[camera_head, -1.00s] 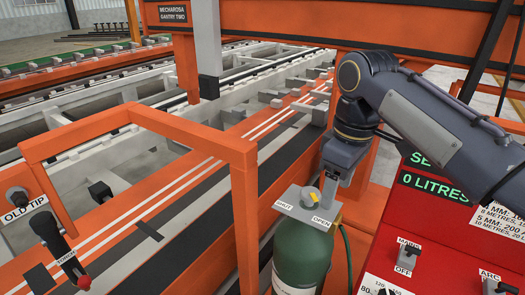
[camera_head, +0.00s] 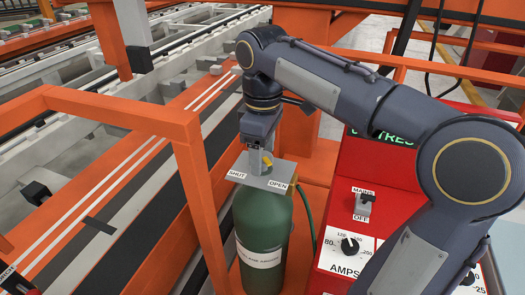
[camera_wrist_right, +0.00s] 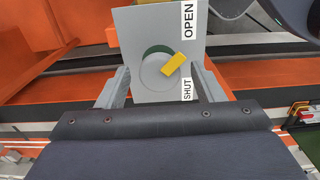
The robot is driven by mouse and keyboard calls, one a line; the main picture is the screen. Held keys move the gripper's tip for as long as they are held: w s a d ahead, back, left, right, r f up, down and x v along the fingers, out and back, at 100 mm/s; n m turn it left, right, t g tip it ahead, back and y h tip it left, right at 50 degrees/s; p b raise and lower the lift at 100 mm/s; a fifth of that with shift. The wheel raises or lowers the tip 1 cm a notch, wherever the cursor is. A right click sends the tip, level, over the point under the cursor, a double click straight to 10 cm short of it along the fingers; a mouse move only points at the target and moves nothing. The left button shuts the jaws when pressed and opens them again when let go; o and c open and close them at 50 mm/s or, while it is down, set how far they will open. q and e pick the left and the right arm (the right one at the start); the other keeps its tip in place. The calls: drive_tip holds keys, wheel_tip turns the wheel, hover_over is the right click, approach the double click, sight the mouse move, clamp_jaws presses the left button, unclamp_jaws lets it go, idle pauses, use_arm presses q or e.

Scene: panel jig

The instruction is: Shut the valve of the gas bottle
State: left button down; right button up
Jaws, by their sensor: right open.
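The green gas bottle (camera_head: 262,238) stands upright, with a grey plate (camera_head: 245,178) on top labelled SHUT on the left and OPEN on the right. The valve's yellow bar (camera_head: 267,160) shows beside my right gripper (camera_head: 259,148), which hides much of the knob. In the right wrist view the round grey knob (camera_wrist_right: 152,72) lies between the fingers of my open right gripper (camera_wrist_right: 160,82). There the yellow bar (camera_wrist_right: 174,64) points up and right, between the OPEN and SHUT labels. Whether the fingers touch the knob cannot be told. My left gripper is out of view.
An orange frame (camera_head: 190,135) stands close to the left of the bottle. A red machine (camera_head: 370,180) with MAINS and AMPS controls stands to the right. A green hose (camera_head: 307,215) runs down beside the bottle. A long panel jig (camera_head: 120,160) lies left.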

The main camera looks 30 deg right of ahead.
drive_tip(key=c, duration=1)
drive_tip(key=shift+o, duration=0.2)
drive_tip(key=shift+r+m, duration=0.1)
drive_tip(key=shift+m, duration=0.2)
drive_tip(key=m+p, duration=0.2)
drive_tip(key=shift+r+m, duration=0.1)
drive_tip(key=shift+m, duration=0.3)
drive_tip(key=m+p, duration=0.2)
drive_tip(key=m, duration=0.3)
drive_tip(key=shift+p, duration=0.4)
drive_tip(key=m+p, duration=0.1)
drive_tip(key=m, duration=0.3)
drive_tip(key=shift+m+p, duration=0.3)
drive_tip(key=shift+m, duration=0.1)
drive_tip(key=m+p, duration=0.1)
drive_tip(key=m, duration=0.3)
drive_tip(key=shift+m, duration=0.4)
